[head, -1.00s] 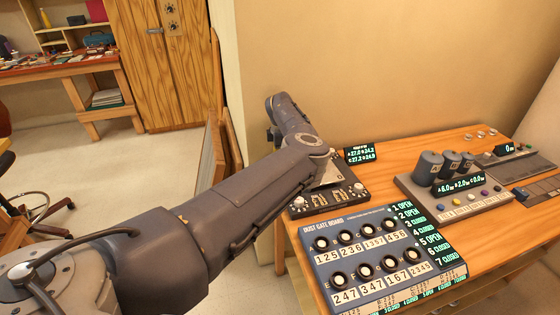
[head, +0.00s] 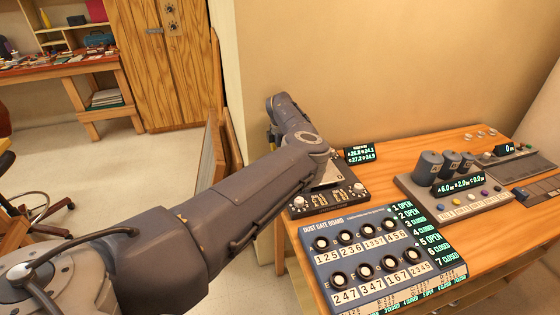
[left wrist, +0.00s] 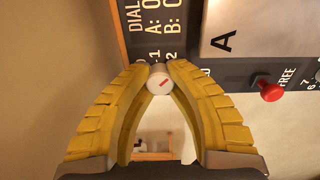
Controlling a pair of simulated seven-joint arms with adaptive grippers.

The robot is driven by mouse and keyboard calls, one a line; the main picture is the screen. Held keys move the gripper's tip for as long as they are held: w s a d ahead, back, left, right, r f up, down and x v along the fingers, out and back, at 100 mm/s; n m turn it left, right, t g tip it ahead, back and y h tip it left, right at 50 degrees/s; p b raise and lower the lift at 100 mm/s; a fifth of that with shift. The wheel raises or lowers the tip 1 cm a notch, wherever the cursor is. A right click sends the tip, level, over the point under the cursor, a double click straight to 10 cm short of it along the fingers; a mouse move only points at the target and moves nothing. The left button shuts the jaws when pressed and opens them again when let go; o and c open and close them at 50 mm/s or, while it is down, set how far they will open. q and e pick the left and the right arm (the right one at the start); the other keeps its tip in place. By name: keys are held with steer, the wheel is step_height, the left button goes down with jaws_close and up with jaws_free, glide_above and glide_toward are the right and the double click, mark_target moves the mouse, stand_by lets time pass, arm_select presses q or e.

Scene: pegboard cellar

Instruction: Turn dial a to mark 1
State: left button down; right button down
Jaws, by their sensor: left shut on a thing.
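In the left wrist view, my left gripper's yellow fingers (left wrist: 159,84) are closed on a small round white dial (left wrist: 159,79) with a red mark on its face. The mark slants up to the right. Behind it is a dark panel (left wrist: 146,50) lettered "DIAL", with rows A and B; the fingers and dial hide part of its lettering. I cannot read which numbered mark the dial points to. In the head view my left arm reaches across to the back left of the table, and its fingers cannot be made out there. My right gripper is not in view.
A red knob (left wrist: 271,91) marked "FREE" and a pale plate (left wrist: 255,28) lettered A are close right of the fingers. On the table (head: 400,152) are a dust gate board (head: 322,270), a dark unit with white knobs (head: 360,188), and a console with cylinders (head: 410,193).

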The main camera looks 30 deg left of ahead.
arm_select(q)
steer(key=c, duration=1.1)
jaws_free()
steer(key=shift+r, duration=0.1)
step_height(320, 180, up, 12)
steer(key=shift+d, duration=0.1)
